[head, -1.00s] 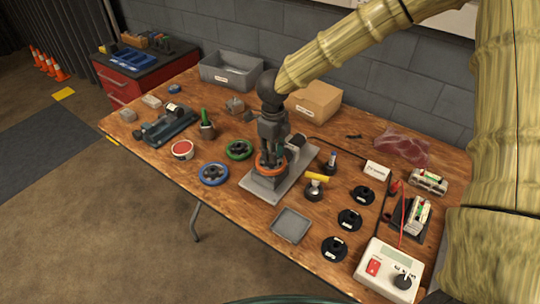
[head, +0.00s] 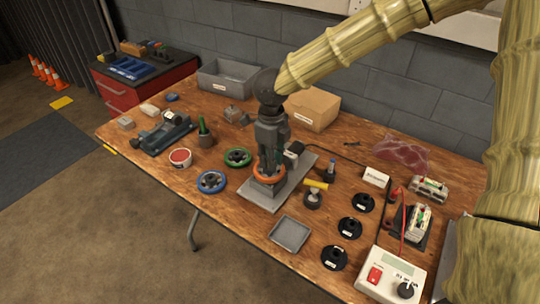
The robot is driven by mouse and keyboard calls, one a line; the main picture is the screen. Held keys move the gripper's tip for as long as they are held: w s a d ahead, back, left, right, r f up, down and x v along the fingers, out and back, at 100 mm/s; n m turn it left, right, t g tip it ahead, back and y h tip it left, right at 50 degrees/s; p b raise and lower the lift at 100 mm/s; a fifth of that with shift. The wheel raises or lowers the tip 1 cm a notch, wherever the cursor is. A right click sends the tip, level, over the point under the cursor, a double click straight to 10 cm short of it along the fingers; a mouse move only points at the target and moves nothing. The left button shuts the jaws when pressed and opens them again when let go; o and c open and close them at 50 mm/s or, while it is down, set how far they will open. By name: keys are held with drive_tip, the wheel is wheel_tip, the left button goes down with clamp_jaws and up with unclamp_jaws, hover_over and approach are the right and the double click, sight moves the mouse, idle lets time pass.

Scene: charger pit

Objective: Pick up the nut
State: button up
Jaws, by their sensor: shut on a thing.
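My gripper (head: 268,168) points straight down over the orange handwheel (head: 282,177), in the middle of the table. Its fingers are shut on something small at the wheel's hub. The nut itself cannot be made out; the fingers hide that spot. The orange wheel sits on a grey block on a flat grey base plate (head: 298,186). I cannot tell whether the fingertips touch the wheel.
A green wheel (head: 238,157) and a blue wheel (head: 211,181) lie left of the plate. A shallow grey tray (head: 290,234) is in front. Several black discs, a yellow-handled tool (head: 316,185) and a white meter box (head: 390,272) stand to the right.

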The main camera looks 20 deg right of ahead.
drive_tip(key=s+a+r+b, duration=0.1)
drive_tip(key=s+a, duration=0.2)
drive_tip(key=s, duration=0.8)
drive_tip(key=shift+s+a, duration=0.25)
drive_tip(key=shift+s, duration=0.1)
